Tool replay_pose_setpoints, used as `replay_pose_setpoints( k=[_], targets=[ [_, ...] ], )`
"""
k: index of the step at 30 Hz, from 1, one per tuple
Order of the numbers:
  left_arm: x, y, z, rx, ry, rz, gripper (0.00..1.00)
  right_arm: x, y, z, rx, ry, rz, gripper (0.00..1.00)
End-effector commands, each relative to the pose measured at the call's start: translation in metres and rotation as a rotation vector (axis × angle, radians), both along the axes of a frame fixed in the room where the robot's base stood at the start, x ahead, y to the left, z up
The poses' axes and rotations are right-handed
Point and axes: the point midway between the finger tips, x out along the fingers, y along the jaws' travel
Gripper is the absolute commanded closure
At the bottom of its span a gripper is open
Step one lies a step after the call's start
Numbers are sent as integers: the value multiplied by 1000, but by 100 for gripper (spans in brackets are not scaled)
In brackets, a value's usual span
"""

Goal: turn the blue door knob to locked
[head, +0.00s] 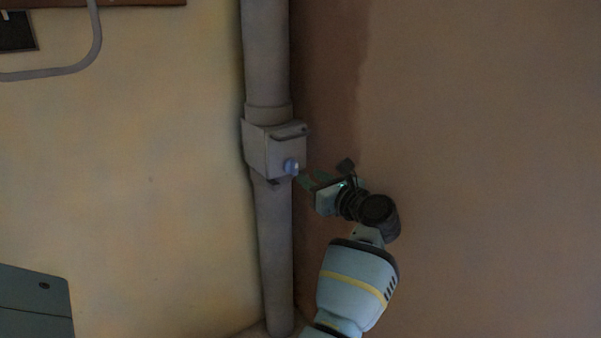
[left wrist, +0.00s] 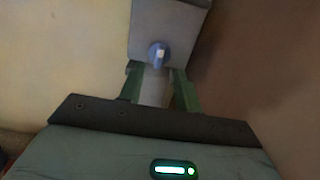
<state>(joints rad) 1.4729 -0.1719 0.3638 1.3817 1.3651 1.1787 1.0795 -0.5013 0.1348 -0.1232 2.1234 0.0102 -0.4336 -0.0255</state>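The blue knob (head: 291,167) is on the front of a grey box (head: 262,150) fixed around a vertical pipe. In the left wrist view the knob (left wrist: 159,55) is round and blue, with a pale grip bar that looks about upright. My left gripper (head: 303,180) is just right of and below the knob in the head view. In the left wrist view my left gripper (left wrist: 156,70) has its two green fingers apart, with nothing between them. The knob shows just beyond the fingertips, and I see no contact. My right gripper is in neither view.
The grey pipe (head: 266,60) runs up and down through the box, along the corner of a yellowish wall (head: 130,150) and a brown wall (head: 480,130). A grey-blue cabinet (head: 35,305) is at lower left. A grey conduit (head: 95,40) is at upper left.

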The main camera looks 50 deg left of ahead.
Motion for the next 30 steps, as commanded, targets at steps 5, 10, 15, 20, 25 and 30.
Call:
replay_pose_setpoints(
  k=[5,10,15,20,25,30],
  targets=[
    [2,29,-1,2,2,2,66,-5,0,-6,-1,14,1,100],
    [4,47,-1,2,2,0,66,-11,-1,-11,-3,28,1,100],
    [5,55,0,1,2,0,66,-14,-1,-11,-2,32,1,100],
    [5,55,0,1,2,0,66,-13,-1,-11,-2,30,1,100],
    [5,55,0,1,2,0,78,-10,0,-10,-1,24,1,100],
    [5,55,0,1,2,-1,100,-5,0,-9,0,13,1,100]
  ],
)
